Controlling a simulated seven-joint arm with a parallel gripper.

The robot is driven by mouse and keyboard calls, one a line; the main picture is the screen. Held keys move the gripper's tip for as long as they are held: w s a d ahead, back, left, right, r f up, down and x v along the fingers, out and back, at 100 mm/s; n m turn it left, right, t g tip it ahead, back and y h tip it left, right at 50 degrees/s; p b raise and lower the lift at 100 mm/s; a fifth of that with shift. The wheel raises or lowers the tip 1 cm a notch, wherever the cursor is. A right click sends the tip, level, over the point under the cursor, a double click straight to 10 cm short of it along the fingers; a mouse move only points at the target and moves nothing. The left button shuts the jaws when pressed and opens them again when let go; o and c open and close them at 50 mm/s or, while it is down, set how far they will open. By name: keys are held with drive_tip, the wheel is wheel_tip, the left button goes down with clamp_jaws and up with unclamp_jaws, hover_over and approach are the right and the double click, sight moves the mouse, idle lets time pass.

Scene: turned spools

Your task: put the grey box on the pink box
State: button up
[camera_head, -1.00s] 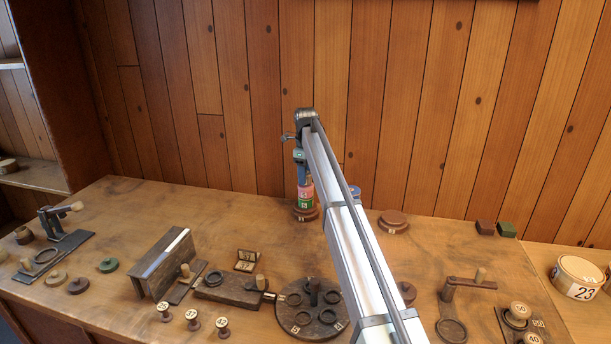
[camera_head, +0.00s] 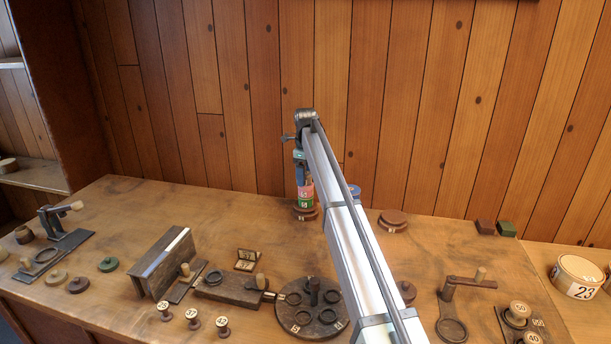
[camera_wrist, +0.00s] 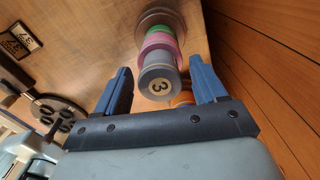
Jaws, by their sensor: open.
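The grey box (camera_wrist: 157,82) is a round spool marked 3, seen from its end in the wrist view. It sits in line on the pink box (camera_wrist: 160,42), at the top of an upright stack. A green piece (camera_wrist: 161,31) shows under the pink one. In the head view the pink box (camera_head: 305,190) shows just below my gripper (camera_head: 303,178); the grey box is hard to make out there. My gripper (camera_wrist: 161,72) is open, its blue fingers on either side of the grey box, with visible gaps.
The stack stands on a brown round base (camera_head: 305,213) near the back wall. Another brown round base (camera_head: 393,220) is to its right. A dark round rack (camera_head: 312,322) and a wooden block (camera_head: 160,265) stand nearer the front. Bare table lies left of the stack.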

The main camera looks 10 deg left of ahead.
wheel_tip(320, 180, up, 12)
idle(0.6)
drive_tip(key=shift+o, duration=0.3)
